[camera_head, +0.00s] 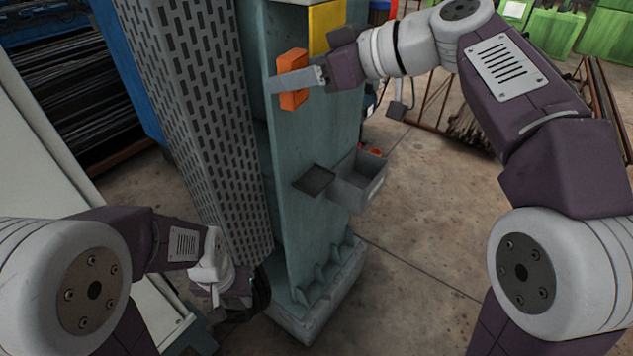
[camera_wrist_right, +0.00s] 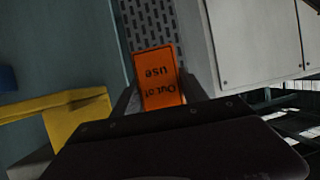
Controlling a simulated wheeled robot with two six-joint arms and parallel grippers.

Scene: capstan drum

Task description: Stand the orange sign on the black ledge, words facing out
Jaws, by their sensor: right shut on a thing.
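The orange sign (camera_head: 292,92) is in my right gripper (camera_head: 293,80), high in front of the teal column. In the right wrist view the sign (camera_wrist_right: 157,75) sits between the two fingers, and its dark words "Out of use" face that camera, upside down. The black ledge (camera_head: 314,180) sticks out from the column's front, below the sign and clear of it; its top looks empty. My left gripper (camera_head: 232,300) hangs low at the left beside the perforated panel; its fingers are too dark and hidden to read.
A grey open bin (camera_head: 361,182) is fixed right beside the ledge. A yellow panel (camera_head: 325,22) is on the column above; it also shows in the right wrist view (camera_wrist_right: 78,122). A perforated grey panel (camera_head: 205,110) stands left of the column.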

